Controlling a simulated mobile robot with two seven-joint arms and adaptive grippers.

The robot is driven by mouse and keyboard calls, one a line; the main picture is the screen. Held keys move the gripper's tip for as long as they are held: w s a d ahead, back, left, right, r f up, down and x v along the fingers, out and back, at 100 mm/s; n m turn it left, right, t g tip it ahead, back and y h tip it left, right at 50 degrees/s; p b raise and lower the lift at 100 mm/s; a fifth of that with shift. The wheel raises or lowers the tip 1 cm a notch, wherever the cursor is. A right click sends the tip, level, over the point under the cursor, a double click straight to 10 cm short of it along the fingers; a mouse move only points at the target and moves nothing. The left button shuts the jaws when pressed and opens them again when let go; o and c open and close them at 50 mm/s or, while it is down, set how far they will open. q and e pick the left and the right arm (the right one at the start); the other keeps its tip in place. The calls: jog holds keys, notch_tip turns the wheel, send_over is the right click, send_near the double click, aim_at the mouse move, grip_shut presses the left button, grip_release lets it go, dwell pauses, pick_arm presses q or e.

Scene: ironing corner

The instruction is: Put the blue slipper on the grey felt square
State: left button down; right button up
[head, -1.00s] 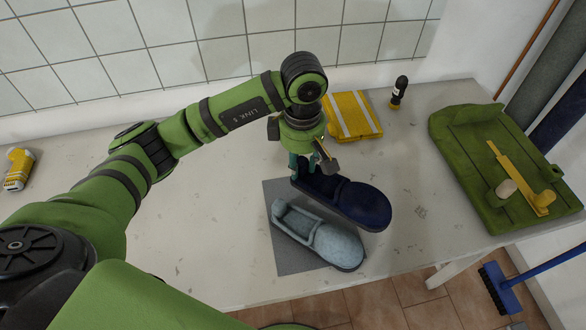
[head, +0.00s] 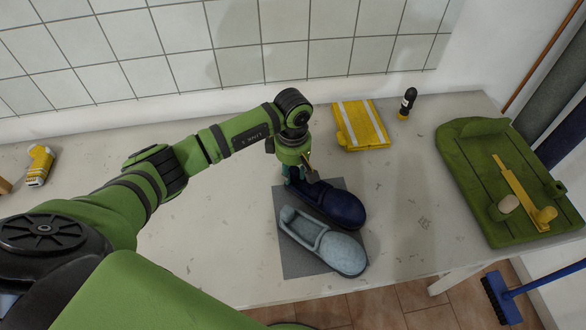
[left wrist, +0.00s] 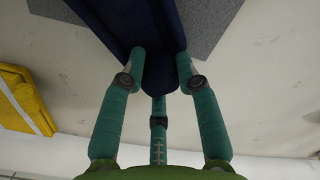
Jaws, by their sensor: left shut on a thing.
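The dark blue slipper (head: 343,208) is at the back part of the grey felt square (head: 296,262), its toe towards the lower right. My left gripper (head: 299,178) is shut on its heel end. In the left wrist view the fingers (left wrist: 160,65) close on both sides of the slipper (left wrist: 140,22), with the felt (left wrist: 203,22) showing beside it. A pale blue slipper (head: 342,250) lies on the front part of the felt, close beside the dark one. I cannot tell whether the dark slipper's sole touches the felt. My right gripper is not in view.
A folded yellow cloth (head: 361,125) with pale stripes and a small black bottle (head: 407,101) stand at the back. A green tray-like board (head: 480,190) with a yellow tool lies at the right. A yellow item (head: 39,166) lies far left. The table's left middle is clear.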

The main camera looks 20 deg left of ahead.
pick_arm(q)
jog(key=shift+f, duration=0.1)
jog(key=c, duration=0.9)
grip_release()
notch_tip(320, 180, up, 12)
jog(key=b, duration=0.3)
jog(key=shift+r, duration=0.25)
